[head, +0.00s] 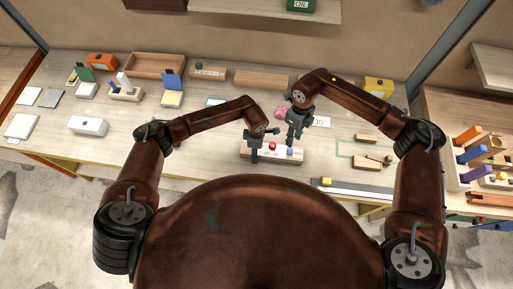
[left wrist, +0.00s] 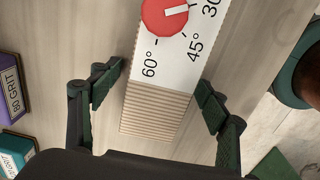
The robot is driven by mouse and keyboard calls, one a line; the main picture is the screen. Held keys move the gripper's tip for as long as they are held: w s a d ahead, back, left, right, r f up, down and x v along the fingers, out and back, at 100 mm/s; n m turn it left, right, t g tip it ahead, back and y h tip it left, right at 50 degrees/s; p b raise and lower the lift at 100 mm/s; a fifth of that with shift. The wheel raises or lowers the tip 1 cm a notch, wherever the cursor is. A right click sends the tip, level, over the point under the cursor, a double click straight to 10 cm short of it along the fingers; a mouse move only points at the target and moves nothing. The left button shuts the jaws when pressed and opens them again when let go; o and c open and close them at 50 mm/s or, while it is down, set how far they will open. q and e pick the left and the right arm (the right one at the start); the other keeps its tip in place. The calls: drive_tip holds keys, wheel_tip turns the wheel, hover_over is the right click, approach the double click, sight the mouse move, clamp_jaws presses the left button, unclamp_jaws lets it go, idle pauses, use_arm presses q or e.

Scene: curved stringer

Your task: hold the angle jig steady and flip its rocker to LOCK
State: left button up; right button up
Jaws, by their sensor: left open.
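The angle jig (head: 270,158) is a long pale block lying near the table's front edge. It has a red knob and a small blue part on top; I cannot make out the rocker or its setting. In the left wrist view the jig (left wrist: 185,52) shows a red dial (left wrist: 166,14), angle marks and a ribbed wooden end (left wrist: 153,108). My left gripper (left wrist: 155,98) is open, with a finger on either side of the ribbed end and gaps showing. My right gripper (head: 292,139) points down over the jig's right part; its finger opening is unclear.
A pink object (head: 281,112) lies behind my right gripper, by a white card (head: 321,121). Sanding-grit boxes (left wrist: 10,88) stand at the left in the wrist view. Small blocks and a wooden tray (head: 155,64) fill the back left. A ruler-like strip (head: 365,190) lies right of the jig.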

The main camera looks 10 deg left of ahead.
use_arm(q)
drive_tip(key=shift+c, duration=0.5)
drive_tip(key=c, duration=1.7)
use_arm(e)
drive_tip(key=shift+r+m, duration=0.15)
drive_tip(key=shift+m, duration=0.25)
drive_tip(key=c, duration=0.4)
wheel_tip(320, 180, up, 2)
drive_tip(key=m, duration=0.4)
drive_tip(key=shift+w+a+r, duration=0.1)
drive_tip(key=shift+w, duration=0.05)
clamp_jaws()
drive_tip(key=r+m, duration=0.1)
drive_tip(key=m, duration=0.3)
drive_tip(key=r+m, duration=0.1)
drive_tip(key=m, duration=0.1)
drive_tip(key=shift+w+r, duration=0.2)
drive_tip(key=shift+r, duration=0.1)
